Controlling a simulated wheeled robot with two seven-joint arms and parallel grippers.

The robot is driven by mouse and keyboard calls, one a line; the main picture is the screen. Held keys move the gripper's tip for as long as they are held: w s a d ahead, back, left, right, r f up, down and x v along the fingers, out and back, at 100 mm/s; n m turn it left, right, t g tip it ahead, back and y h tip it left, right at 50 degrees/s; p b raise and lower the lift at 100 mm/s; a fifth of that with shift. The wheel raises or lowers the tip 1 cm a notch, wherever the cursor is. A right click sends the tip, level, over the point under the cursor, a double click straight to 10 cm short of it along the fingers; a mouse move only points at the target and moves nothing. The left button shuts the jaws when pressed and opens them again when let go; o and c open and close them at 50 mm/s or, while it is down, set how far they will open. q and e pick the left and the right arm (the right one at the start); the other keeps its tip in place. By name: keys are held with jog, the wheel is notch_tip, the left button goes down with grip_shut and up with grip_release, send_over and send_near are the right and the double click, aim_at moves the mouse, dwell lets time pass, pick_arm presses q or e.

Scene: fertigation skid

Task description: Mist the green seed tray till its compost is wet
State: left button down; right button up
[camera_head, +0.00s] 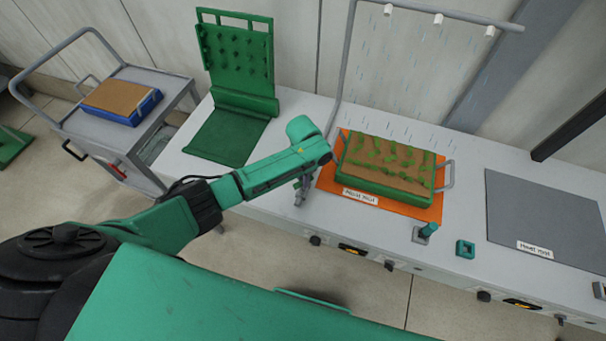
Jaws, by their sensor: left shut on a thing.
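The green seed tray (384,187) with light brown compost and small green seedlings sits on an orange mat (408,209) on the bench. It has grey loop handles at its ends. Pale mist streaks fall from white nozzles (438,19) on a grey overhead pipe towards the tray. My left gripper (301,197) is at the mat's left edge, left of the tray and apart from its body. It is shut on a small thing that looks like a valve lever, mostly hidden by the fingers. My right gripper is out of view.
A green-handled lever (426,232) and a small green square piece (465,249) stand on the bench front. A labelled grey mat (548,217) at right is empty. A green rack (238,60) stands at back left. A trolley (165,84) carries a blue tray (121,103).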

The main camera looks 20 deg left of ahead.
pick_arm(q)
jog(key=n, duration=0.5)
jog(key=shift+w+r, duration=0.1)
jog(key=shift+n, duration=0.3)
jog(key=c, duration=0.8)
grip_release()
jog(key=shift+o, duration=0.2)
jog(key=shift+r, duration=0.3)
notch_tip(320, 180, up, 14)
jog(key=b, duration=0.1)
